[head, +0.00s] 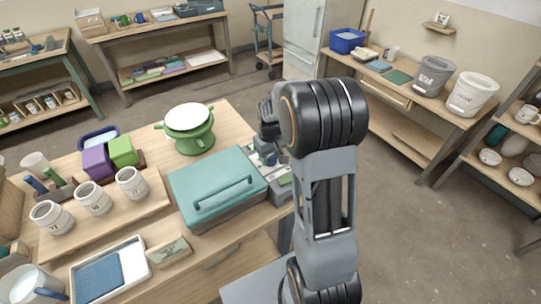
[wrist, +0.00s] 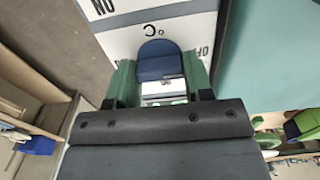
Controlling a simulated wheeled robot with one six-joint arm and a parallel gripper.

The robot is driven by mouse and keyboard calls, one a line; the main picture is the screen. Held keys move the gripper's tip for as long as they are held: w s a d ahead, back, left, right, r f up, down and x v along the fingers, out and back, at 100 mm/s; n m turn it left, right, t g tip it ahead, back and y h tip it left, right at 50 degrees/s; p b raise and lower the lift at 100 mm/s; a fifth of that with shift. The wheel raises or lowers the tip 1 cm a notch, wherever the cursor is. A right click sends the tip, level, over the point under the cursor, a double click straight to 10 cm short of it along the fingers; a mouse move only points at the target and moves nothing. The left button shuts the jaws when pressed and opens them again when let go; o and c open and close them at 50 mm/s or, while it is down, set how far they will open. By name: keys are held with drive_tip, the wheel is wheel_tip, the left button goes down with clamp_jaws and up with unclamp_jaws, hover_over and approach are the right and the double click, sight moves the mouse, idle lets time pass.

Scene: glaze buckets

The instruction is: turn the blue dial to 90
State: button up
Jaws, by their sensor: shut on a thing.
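The blue dial (wrist: 160,62) shows in the wrist view, on a white panel (wrist: 125,32) with black lettering, including "°C" and marks at either side that look like ON and OFF. The dial's number setting cannot be read. My gripper (wrist: 160,82) has its two green-padded fingers on either side of the dial, shut on it. In the head view my arm covers most of this spot, beside the teal case, and I cannot make out the dial there.
The teal case (head: 215,187) stands close beside the panel. A green pot with a white top (head: 188,128) stands behind it. Cups (head: 93,197), a white tray (head: 112,268) and colored blocks (head: 122,151) fill the bench's left. Open floor (head: 400,230) lies right.

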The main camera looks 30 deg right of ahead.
drive_tip(key=shift+m, duration=0.3)
drive_tip(key=m, duration=0.3)
drive_tip(key=shift+m, duration=0.4)
drive_tip(key=m, duration=0.4)
drive_tip(key=shift+m, duration=0.3)
drive_tip(key=m, duration=0.4)
drive_tip(key=shift+b, duration=0.35)
drive_tip(key=shift+m, duration=2.3)
drive_tip(key=o, duration=0.9)
